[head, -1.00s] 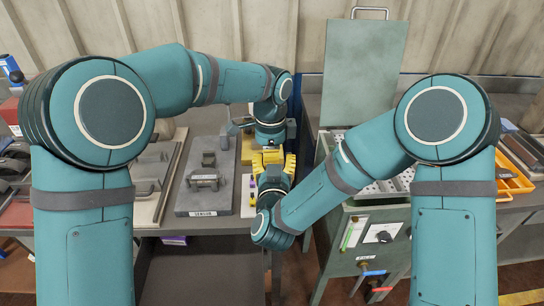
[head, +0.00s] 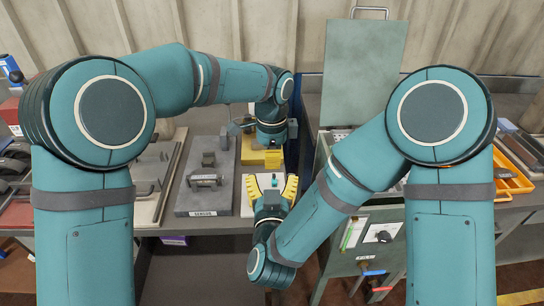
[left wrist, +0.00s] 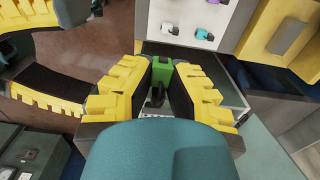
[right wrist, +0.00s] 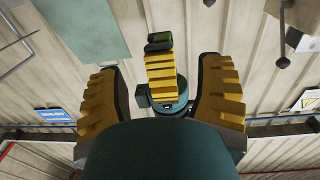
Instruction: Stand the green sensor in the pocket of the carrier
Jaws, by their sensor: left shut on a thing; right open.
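The green sensor (left wrist: 188,72) is between the fingers of my left gripper (left wrist: 174,78), which is shut on it. In the right wrist view the green sensor (right wrist: 158,42) sticks out at the tip of my left gripper. My right gripper (head: 271,183) is open and empty, a little nearer to me in the head view and apart from the sensor. A yellow block with a grey recess, apparently the carrier (left wrist: 262,42), shows at upper right in the left wrist view. In the head view the yellow block (head: 252,153) is partly hidden behind my left gripper.
A pale board (left wrist: 226,38) with several small coloured parts lies beside the yellow block. A grey plate (head: 208,208) with a metal fixture lies left of it. A green cabinet (head: 375,270) with a raised lid (head: 362,70) stands at right, and an orange tray (head: 512,182) beyond.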

